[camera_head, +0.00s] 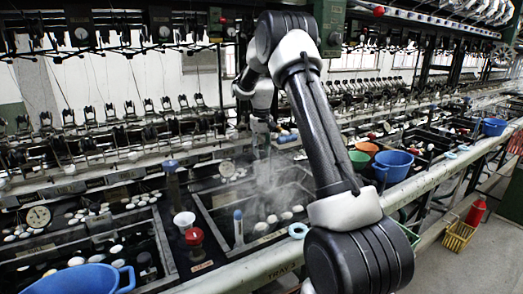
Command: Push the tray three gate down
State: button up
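The front rail bears a "TRAY" label (283,271) whose number looks like 3. Behind it is a dark basin (213,228) with several white cocoons (272,219) near its front. An upright pale post with a blue top (238,228) stands at the basin's front left. A darker blue-topped post (173,182) stands farther back left. I cannot tell which part is the gate or how it is set. My gripper (262,152) points down over the back of the basin, small and partly veiled by steam. Its fingers are too unclear to tell open from shut.
A red cup-like part (195,238) and a white cup (184,221) stand left of the basin. Reeling machinery (110,145) lines the back. The right floor aisle holds a yellow basket (459,236).

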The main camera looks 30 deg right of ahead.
aim_at(262, 161)
jog(key=shift+f, duration=2.55)
grip_shut()
jog(key=o, duration=1)
grip_release()
jog(key=shift+f, duration=0.15)
jog(key=shift+o, duration=0.4)
jog(key=shift+r, duration=0.2)
notch_tip(262, 161, up, 12)
jog(key=shift+f, duration=0.1)
